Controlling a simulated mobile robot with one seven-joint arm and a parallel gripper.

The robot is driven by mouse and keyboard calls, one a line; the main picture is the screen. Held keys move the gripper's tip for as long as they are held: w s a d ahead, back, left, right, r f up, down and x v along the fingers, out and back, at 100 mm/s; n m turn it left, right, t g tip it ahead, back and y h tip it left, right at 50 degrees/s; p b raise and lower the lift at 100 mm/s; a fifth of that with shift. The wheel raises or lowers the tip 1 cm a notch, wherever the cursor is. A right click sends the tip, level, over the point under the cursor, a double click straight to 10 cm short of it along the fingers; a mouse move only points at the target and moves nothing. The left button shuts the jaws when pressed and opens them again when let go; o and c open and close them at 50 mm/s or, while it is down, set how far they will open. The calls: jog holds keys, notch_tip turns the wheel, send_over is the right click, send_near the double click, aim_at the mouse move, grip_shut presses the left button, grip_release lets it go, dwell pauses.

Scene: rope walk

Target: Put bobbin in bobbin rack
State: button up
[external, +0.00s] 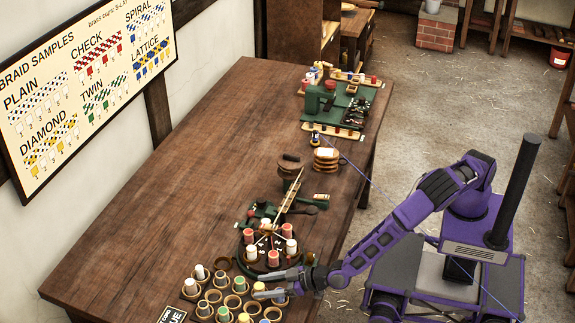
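The bobbin rack appears to be the cluster of round tan cups (213,296) at the near end of the table. My gripper (255,285) reaches in from the right, low over the right side of the cups. Its two grey fingers are spread apart and point left. A pale-topped bobbin (259,287) shows between or just below the fingers; I cannot tell if they touch it. The fingers hide part of the cups behind them.
A dark round stand (268,262) with several red and white bobbins stands just behind the cups. A green-based winding device (285,205), stacked wooden rings (326,160) and a green tool mat (345,105) lie farther back. The table's left side (170,200) is clear.

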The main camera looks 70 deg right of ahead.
jog(key=shift+r, duration=0.3)
jog(key=p+v, duration=0.1)
jog(key=v, duration=1.1)
